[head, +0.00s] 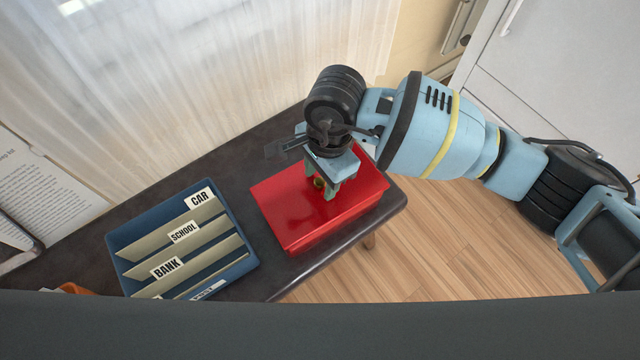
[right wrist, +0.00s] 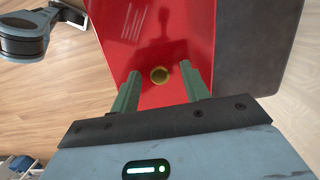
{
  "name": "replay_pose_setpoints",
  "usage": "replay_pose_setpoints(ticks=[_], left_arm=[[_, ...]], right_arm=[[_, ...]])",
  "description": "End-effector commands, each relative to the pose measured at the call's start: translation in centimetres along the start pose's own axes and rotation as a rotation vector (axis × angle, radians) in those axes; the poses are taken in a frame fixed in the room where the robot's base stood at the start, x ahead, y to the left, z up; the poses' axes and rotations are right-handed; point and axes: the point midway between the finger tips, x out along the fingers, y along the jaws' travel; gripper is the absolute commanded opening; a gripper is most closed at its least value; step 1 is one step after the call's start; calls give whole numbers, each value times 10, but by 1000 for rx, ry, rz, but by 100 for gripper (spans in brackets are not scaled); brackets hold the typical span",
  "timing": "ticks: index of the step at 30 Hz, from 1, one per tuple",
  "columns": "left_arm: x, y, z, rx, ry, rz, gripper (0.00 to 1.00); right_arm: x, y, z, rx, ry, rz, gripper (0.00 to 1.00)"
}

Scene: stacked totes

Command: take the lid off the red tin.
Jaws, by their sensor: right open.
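The red tin (head: 290,222) sits on the dark table near its right end, with its glossy red lid (head: 348,204) on top. A small round brass knob (right wrist: 159,75) stands on the lid. My right gripper (head: 328,190) is over the lid, pointing down, with the knob partly hidden by its fingers in the head view. In the right wrist view its two green fingers (right wrist: 162,92) are apart, one toward each side of the knob, with nothing held. I cannot tell how high the fingertips are above the lid. My left gripper does not show.
A blue file box (head: 150,222) with labelled dividers stands left of the tin on the dark table (head: 232,178). A curtain (head: 180,80) hangs behind the table. A white cabinet (head: 560,80) is at the upper right. Wooden floor lies beyond the table's right edge.

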Motion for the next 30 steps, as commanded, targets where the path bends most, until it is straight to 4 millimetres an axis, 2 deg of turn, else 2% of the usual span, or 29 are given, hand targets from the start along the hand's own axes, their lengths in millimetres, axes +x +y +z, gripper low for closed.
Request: replay_pose_setpoints(ticks=[1, 9, 12, 23, 26, 30], left_arm=[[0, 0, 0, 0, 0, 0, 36], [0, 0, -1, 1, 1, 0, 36], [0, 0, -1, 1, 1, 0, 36], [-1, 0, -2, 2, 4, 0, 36], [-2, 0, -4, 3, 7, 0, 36], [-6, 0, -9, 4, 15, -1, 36]], right_arm=[[0, 0, 0, 0, 0, 0, 46], [-1, 0, 0, 0, 0, 0, 10], [-1, 0, 0, 0, 0, 0, 0], [-5, 0, 0, 0, 0, -2, 0], [-13, 0, 1, 0, 1, -3, 0], [-32, -1, 3, 0, 2, -4, 0]])
